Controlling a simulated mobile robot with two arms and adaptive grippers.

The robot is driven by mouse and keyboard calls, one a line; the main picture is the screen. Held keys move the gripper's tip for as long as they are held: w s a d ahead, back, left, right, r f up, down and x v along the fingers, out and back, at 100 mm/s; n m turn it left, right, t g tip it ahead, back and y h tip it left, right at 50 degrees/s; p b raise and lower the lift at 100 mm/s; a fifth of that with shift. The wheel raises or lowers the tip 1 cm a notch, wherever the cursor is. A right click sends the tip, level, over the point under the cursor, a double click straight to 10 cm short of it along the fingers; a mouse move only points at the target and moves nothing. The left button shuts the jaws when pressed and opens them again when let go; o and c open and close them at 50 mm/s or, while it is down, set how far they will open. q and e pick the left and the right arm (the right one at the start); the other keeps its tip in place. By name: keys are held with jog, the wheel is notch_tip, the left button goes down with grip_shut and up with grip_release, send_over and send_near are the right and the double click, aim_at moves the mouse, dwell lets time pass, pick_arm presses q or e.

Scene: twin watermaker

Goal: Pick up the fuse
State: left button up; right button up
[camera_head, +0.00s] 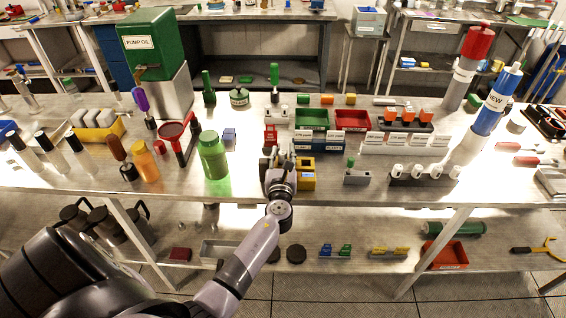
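My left gripper (278,160) reaches over the front part of the bench, seen from behind. It is small in view, and I cannot tell whether its fingers are apart or hold anything. A small red block-like object (271,137) stands just beyond it. Blue bins with white labels (318,146) and a yellow bin (306,180) are beside it on the right. I cannot say for sure which object is the fuse. White rounded pieces sit in a dark holder (424,181) to the right, apart from the gripper. My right gripper is not in view.
A green jar (212,156) and a red round-headed item (172,131) stand left of the gripper. A small grey block with a green top (355,177) is on the right. Green (312,119) and red trays (352,120) lie behind. The bench's front strip has bare patches.

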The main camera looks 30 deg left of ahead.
pick_arm(q)
jog(key=shift+c, duration=0.2)
grip_shut()
dwell(0.4)
